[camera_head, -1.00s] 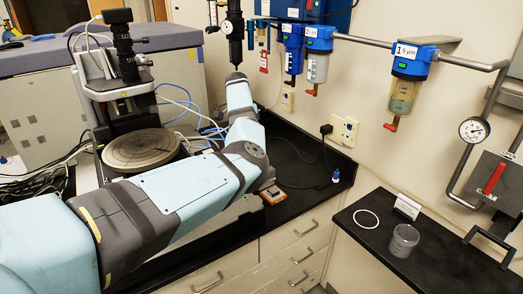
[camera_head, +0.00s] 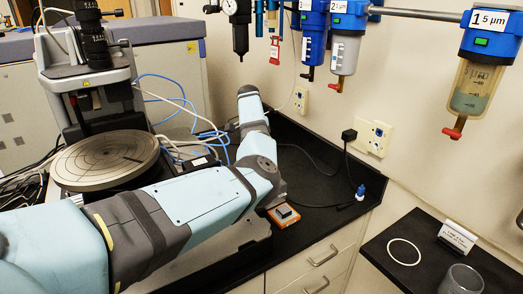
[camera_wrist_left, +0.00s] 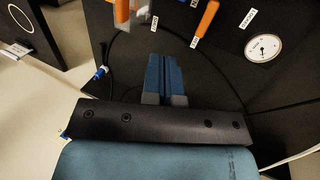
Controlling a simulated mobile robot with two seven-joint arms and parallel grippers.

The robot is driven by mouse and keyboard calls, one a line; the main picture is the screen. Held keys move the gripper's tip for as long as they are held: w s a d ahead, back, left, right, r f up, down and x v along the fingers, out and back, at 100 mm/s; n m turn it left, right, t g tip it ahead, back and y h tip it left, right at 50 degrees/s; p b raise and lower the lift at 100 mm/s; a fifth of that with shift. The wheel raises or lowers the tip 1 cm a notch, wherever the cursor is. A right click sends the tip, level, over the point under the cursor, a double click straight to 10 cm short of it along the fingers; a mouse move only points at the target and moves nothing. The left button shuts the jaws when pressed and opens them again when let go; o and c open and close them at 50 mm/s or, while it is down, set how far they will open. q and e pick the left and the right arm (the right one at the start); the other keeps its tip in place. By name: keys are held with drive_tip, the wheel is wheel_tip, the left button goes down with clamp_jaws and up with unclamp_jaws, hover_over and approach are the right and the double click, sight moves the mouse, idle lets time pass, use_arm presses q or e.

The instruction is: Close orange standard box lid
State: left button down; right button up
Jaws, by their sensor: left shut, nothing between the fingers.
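The small orange box (camera_head: 284,217) sits on the black bench in the head view, right beside my left arm's elbow. A dark grey block shows on its top, and its left part is hidden by the arm. I cannot tell how its lid stands. In the left wrist view, my left gripper (camera_wrist_left: 166,62) has its blue fingers together, with nothing between them. In the head view, the fingers cannot be made out. My right gripper is not in view.
A round stage (camera_head: 105,160) stands left of my arm. Blue-topped filters (camera_head: 345,38) hang on the wall above the bench. A glass beaker (camera_head: 461,281) and white ring (camera_head: 404,251) are on the right counter. A round gauge (camera_wrist_left: 263,47) and orange-handled items (camera_wrist_left: 206,18) lie beyond the fingers.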

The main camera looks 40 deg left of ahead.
use_arm(q)
drive_tip(key=s+d+f+p, duration=0.2)
drive_tip(key=d+f, duration=0.4)
drive_tip(key=f, duration=0.1)
drive_tip(key=shift+s, duration=0.1)
drive_tip(key=shift+d, duration=0.15)
